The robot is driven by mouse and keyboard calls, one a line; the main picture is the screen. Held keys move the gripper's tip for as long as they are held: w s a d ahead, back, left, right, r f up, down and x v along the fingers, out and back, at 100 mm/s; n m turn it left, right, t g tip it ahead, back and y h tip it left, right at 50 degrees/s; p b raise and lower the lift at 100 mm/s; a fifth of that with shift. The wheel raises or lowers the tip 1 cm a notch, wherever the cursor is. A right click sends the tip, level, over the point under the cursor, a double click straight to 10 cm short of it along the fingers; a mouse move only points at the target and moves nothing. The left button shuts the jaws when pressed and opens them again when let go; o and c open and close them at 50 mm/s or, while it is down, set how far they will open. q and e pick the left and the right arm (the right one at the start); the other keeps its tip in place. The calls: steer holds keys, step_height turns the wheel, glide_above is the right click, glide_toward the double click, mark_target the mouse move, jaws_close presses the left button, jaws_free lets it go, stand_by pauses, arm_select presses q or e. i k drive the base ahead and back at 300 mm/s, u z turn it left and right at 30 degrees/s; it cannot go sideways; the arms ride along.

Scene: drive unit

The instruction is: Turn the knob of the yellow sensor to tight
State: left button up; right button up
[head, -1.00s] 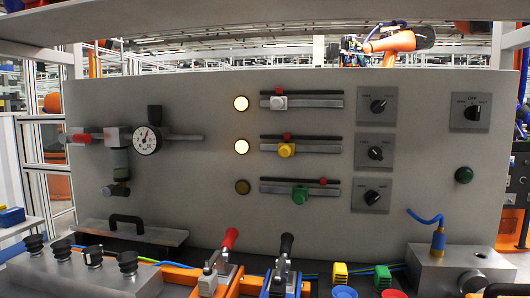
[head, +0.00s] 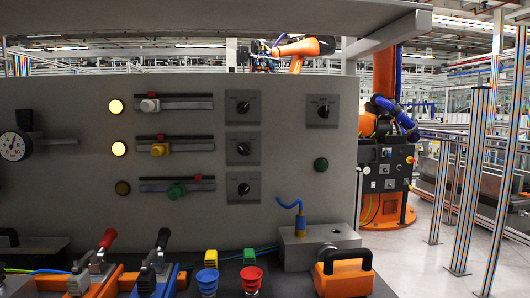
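The yellow sensor (head: 160,150) is a yellow block on the middle of three slide rails on the grey panel. A small red marker (head: 161,136) sits just above it on the rail. To the right of that rail is a square grey plate with a black rotary knob (head: 243,149); its labels are too small to read. Similar knobs stand above it (head: 243,106) and below it (head: 244,188). The round lamp (head: 119,149) left of the yellow sensor's rail is lit. Neither of my grippers shows in the head view.
A white sensor (head: 150,105) and a green sensor (head: 177,191) share the panel. Red and black levers, blue and red cups (head: 251,279), and an orange block with a black handle (head: 344,272) stand in front. Open floor (head: 440,265) lies to the right.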

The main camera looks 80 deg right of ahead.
mark_target(243, 149)
steer(key=k, duration=0.55)
steer(key=z, duration=1.05)
